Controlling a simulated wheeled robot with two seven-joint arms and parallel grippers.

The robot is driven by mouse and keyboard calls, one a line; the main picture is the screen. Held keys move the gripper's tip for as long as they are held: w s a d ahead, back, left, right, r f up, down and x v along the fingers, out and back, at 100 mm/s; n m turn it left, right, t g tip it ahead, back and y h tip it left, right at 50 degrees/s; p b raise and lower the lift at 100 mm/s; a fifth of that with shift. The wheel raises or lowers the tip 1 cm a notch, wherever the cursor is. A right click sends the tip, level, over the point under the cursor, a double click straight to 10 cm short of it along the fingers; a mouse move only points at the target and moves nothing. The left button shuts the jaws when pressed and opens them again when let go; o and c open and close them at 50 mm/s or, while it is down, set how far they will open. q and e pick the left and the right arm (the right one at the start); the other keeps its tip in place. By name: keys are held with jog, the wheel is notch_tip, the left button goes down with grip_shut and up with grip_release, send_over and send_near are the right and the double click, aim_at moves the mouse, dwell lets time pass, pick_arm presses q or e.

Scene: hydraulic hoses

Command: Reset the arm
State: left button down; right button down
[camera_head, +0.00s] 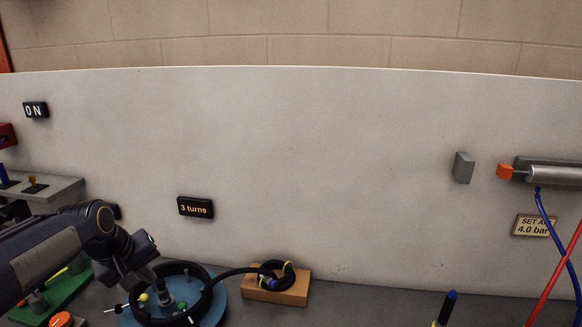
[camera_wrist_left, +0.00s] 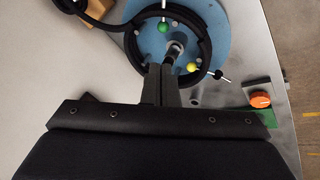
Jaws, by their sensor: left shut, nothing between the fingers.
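My left gripper (camera_head: 162,291) reaches in from the left, pointing down over a round blue plate (camera_head: 215,308) with a black hose coiled in a ring (camera_head: 208,282). It is shut and empty. In the left wrist view its fingers (camera_wrist_left: 163,72) lie together over the near side of the ring, in front of a grey central post (camera_wrist_left: 175,48). I cannot tell whether they touch anything. Green (camera_wrist_left: 163,28) and yellow (camera_wrist_left: 191,67) balls show near the ring. My right gripper is not in view.
The hose runs to a wooden block (camera_head: 290,297) with a small coil on it. An orange knob (camera_wrist_left: 260,99) stands beside the plate. A "3 turns" sign (camera_head: 195,207) is on the back panel. The right side has a cylinder (camera_head: 555,174) with blue and red hoses. The middle bench looks clear.

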pick_arm(q)
jog(key=s+d+f+m+h, duration=0.1)
jog(key=s+d+m, duration=0.1)
jog(key=s+d, duration=0.3)
jog(key=s+d+f+m+h, duration=0.1)
jog(key=s+d, duration=0.3)
jog(key=s, duration=0.6)
jog(key=s+d+f+m+h, duration=0.1)
jog(key=s+d+f+m, duration=0.2)
jog(key=s+d, duration=0.2)
jog(key=s, duration=0.3)
jog(key=shift+s+d+f+m, duration=0.15)
jog(key=shift+s+d+m, duration=0.1)
jog(key=shift+d+m, duration=0.15)
